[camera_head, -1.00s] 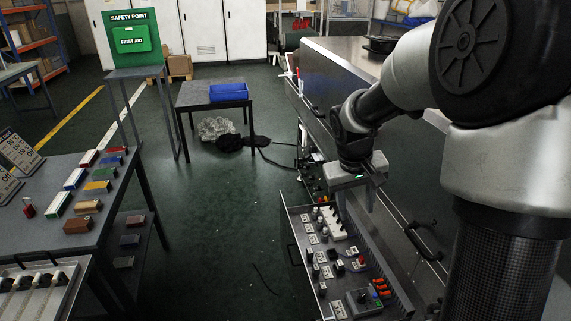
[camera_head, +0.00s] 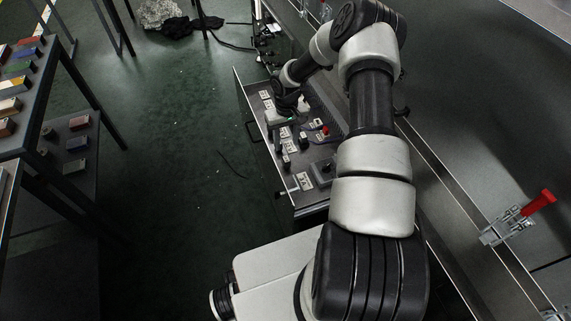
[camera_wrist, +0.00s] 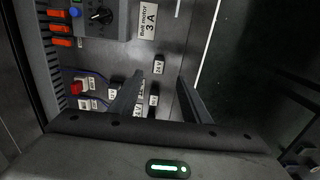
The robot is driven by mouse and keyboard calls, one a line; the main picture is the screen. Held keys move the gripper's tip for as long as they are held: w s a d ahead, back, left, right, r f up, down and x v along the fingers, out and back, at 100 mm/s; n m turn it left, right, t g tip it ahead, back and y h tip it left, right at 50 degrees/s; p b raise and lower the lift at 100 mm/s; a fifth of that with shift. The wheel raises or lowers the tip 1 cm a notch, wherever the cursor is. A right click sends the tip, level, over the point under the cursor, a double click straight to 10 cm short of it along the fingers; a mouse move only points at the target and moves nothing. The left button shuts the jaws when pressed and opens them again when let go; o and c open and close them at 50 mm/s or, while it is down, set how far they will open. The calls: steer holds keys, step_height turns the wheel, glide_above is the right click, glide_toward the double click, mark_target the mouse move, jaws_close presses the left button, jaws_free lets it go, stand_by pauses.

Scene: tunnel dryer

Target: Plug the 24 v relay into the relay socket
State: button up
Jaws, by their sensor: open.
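In the wrist view my gripper (camera_wrist: 160,77) is open and points down into a shallow drawer (camera_head: 262,150) with nothing gripped. A small black relay with a white label reading 24 V (camera_wrist: 158,67) lies near the fingertips, between them in the picture. A second black piece with a white label (camera_wrist: 153,99) lies close by, also between the fingers. More small labels beside the left finger are partly hidden by it. Left of the fingers, a unit with blue edging and a red part (camera_wrist: 76,86) carries small labels; I cannot tell which part is the relay socket.
A grey box with a black knob (camera_wrist: 101,16) sits by a label reading Belt motor 3 A (camera_wrist: 148,18). Several orange-red parts (camera_wrist: 61,29) line the drawer's side. A red-handled clamp (camera_head: 520,220) is on the machine at right.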

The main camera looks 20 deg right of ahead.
mark_target(287, 160)
step_height(287, 160, down, 12)
steer(key=b, duration=0.3)
steer(key=shift+w+d, duration=0.1)
steer(key=shift+w, duration=0.05)
jaws_close()
